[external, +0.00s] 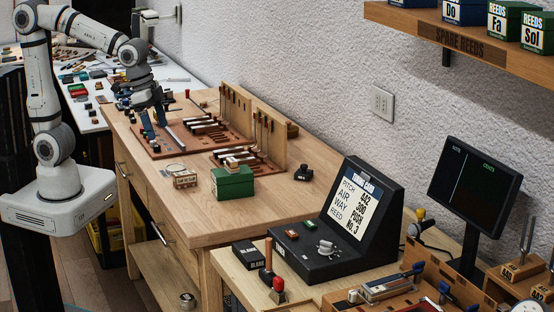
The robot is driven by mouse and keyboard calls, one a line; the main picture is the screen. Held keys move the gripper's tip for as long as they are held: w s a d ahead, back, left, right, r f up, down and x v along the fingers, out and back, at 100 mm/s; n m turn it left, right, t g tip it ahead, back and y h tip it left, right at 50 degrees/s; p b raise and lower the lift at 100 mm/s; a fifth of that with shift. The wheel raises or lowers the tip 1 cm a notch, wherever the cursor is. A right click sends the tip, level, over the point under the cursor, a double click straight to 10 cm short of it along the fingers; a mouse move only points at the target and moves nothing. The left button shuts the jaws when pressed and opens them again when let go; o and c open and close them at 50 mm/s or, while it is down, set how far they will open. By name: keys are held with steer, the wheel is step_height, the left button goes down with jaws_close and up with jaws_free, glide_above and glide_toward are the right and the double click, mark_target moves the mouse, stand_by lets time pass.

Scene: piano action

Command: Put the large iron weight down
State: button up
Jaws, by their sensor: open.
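My gripper (154,119) hangs low over the left end of the wooden bench, above the reddish-brown board with the rows of keys. It is open, with its two blue-grey fingers apart, and I make out nothing held between them. I cannot clearly pick out the large iron weight. A small black block-like piece (303,174) with a raised top stands on the bench well to the right of my gripper; I cannot tell whether it is the weight.
A green box (233,182) and a small wooden box (185,179) stand near the bench's front. Upright wooden racks (238,118) stand behind the key boards (146,149). A black console (345,222) is at right.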

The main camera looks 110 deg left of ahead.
steer(key=s+d+f+m, duration=0.2)
steer(key=s+d+f, duration=0.1)
steer(key=s, duration=0.8)
steer(key=shift+d+f+h, duration=0.2)
steer(key=shift+d+h, duration=0.1)
steer(key=shift+d, duration=0.5)
